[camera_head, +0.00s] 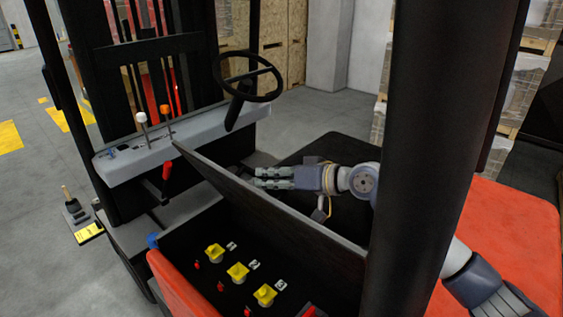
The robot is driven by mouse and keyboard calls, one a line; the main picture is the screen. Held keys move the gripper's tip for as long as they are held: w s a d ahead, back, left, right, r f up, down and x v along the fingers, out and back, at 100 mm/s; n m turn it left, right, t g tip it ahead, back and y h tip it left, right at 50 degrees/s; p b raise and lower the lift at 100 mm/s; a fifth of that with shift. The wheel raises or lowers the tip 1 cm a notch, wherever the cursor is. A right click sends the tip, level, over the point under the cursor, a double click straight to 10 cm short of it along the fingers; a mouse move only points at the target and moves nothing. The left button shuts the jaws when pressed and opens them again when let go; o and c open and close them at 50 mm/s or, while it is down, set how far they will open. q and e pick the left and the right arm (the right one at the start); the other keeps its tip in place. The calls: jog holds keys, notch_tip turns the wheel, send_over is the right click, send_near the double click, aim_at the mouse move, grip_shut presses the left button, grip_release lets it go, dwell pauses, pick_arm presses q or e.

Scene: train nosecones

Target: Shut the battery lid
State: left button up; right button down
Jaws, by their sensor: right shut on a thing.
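The battery lid (285,222) is a dark flat panel on the forklift. It stands open, tilted up over the battery compartment (210,282). In the compartment are several yellow caps (238,272) with number labels and small red parts beside them. My right gripper (258,178) reaches in from the right, its fingers pointing left at the lid's raised upper edge. It is shut on the lid, though the exact contact is hard to see. My left gripper is not in view.
A thick black pillar (428,130) of the forklift stands in front on the right. The steering wheel (249,79) and the lever console (180,140) are behind the lid. A red body panel (510,235) is at right. Open grey floor lies at left.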

jog(key=s+a+f+p, duration=0.1)
jog(key=s+a+f, duration=0.5)
jog(key=s+a, duration=0.1)
jog(key=shift+s+a+p, duration=0.25)
jog(key=shift+p, duration=0.15)
